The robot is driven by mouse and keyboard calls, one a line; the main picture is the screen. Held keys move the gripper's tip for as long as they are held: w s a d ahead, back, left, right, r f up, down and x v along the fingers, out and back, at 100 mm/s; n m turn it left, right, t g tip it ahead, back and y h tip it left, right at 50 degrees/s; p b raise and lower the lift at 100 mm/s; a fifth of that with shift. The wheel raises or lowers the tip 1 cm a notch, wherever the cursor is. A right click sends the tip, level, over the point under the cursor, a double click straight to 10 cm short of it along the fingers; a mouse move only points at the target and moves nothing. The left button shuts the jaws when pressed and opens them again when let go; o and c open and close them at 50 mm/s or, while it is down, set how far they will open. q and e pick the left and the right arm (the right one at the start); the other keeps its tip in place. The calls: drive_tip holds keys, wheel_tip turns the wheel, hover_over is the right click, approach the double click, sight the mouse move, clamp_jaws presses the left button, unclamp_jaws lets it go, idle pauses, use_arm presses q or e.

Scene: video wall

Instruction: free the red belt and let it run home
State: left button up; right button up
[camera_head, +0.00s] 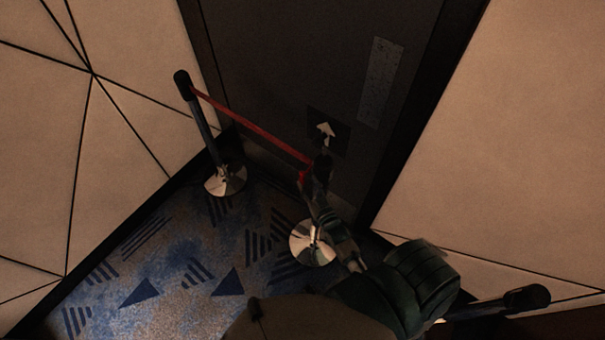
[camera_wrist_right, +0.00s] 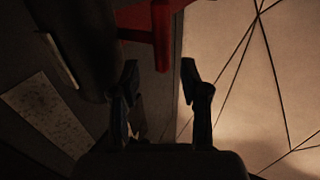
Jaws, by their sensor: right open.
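The red belt (camera_head: 250,124) is stretched from the left post (camera_head: 203,125) to the head of the right post (camera_head: 321,167). A red end piece of the belt (camera_wrist_right: 161,38) hangs down beside the dark post head (camera_wrist_right: 82,45) in the right wrist view. My right gripper (camera_head: 309,190) is close to the belt's end at the right post, partly overlapping that post in the head view. In the wrist view its two fingers (camera_wrist_right: 159,80) are apart, with the red end piece just beyond the gap, and nothing is between them. My left gripper is not in view.
A black-headed post (camera_head: 527,298) shows at lower right. Patterned blue carpet (camera_head: 170,270) is clear at left.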

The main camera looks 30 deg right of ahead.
sight(303, 177)
drive_tip(key=w, duration=0.5)
drive_tip(key=shift+s, duration=0.1)
drive_tip(key=shift+c, duration=0.2)
clamp_jaws()
